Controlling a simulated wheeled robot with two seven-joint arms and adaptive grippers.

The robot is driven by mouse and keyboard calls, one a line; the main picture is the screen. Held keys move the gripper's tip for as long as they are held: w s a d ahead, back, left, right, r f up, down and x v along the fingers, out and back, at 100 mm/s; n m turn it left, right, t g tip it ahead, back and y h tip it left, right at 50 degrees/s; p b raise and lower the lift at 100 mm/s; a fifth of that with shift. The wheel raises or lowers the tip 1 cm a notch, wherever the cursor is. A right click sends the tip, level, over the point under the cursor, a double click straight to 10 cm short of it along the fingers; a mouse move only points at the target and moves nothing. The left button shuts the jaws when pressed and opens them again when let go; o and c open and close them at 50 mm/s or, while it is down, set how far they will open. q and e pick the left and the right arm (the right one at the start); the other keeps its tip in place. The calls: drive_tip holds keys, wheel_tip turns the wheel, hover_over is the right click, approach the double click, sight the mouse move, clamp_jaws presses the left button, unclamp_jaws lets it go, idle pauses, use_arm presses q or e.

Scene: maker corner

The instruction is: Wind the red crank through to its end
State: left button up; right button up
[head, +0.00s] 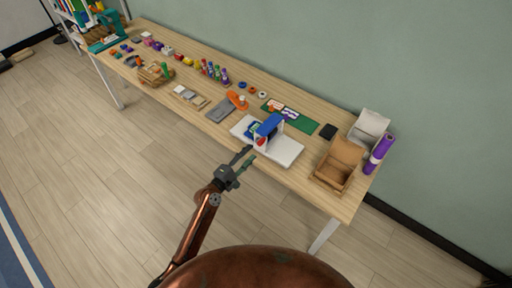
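A small red crank part (261,141) shows on the front side of a blue and white device (268,127). The device stands on a white base board (286,150) near the table's front edge. My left gripper (248,157) is just in front of that edge, below and left of the red part in the picture. Its two fingers point toward the device and look spread apart, with nothing between them. It appears apart from the crank. The crank is too small to tell its handle or its angle. My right gripper is out of view.
The long wooden table (300,183) runs along the green wall. An open cardboard box (338,163), a white bin (369,127) and a purple roll (379,154) stand right of the device. A grey item (220,110) and a green mat (302,123) lie nearby. The floor in front is clear.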

use_arm(q)
drive_tip(key=shift+v, duration=2.1)
drive_tip(key=shift+f, duration=0.1)
